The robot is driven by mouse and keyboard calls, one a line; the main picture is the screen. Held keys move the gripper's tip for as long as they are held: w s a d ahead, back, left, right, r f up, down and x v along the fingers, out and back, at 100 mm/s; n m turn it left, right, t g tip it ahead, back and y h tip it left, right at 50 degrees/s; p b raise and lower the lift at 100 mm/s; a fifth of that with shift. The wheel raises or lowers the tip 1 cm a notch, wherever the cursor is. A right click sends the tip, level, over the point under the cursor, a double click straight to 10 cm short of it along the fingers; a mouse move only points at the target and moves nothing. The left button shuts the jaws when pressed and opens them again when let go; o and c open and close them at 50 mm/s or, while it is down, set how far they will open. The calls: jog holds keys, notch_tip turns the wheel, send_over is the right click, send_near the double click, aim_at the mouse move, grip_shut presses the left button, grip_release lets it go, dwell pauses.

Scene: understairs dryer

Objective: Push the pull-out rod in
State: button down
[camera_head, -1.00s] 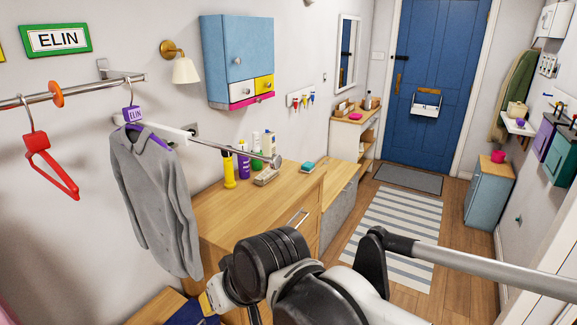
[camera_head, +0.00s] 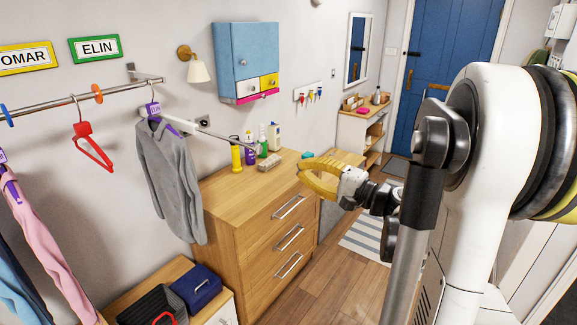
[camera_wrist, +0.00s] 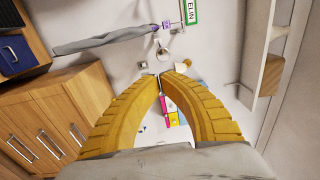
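The pull-out rod (camera_head: 228,138) sticks out from its white holder on the left wall, above the dresser, sloping down to the right in the head view. Its round end knob (camera_wrist: 163,54) faces me in the wrist view, just beyond my fingertips. My gripper (camera_head: 302,168) has yellow curved fingers. It is to the right of the rod's end in the head view, apparently apart from it and empty. In the wrist view the fingertips (camera_wrist: 160,77) come together, so the gripper looks shut.
A grey garment (camera_head: 170,165) hangs on an ELIN hanger beside the rod's holder. A wooden dresser (camera_head: 235,195) with bottles on top stands below. A blue wall cabinet (camera_head: 246,55) is above. A red hanger (camera_head: 92,145) hangs on the rail at left.

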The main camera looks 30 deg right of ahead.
aim_at(261, 152)
jog(key=b+x, duration=0.1)
jog(key=x, duration=1.1)
jog(key=shift+w+a, duration=0.15)
jog(key=f+x, duration=0.1)
jog(key=x, duration=2.1)
jog(key=shift+w+a+b, duration=0.25)
jog(key=shift+a+b, duration=0.05)
jog(key=shift+b, duration=0.1)
jog(key=shift+f, duration=0.15)
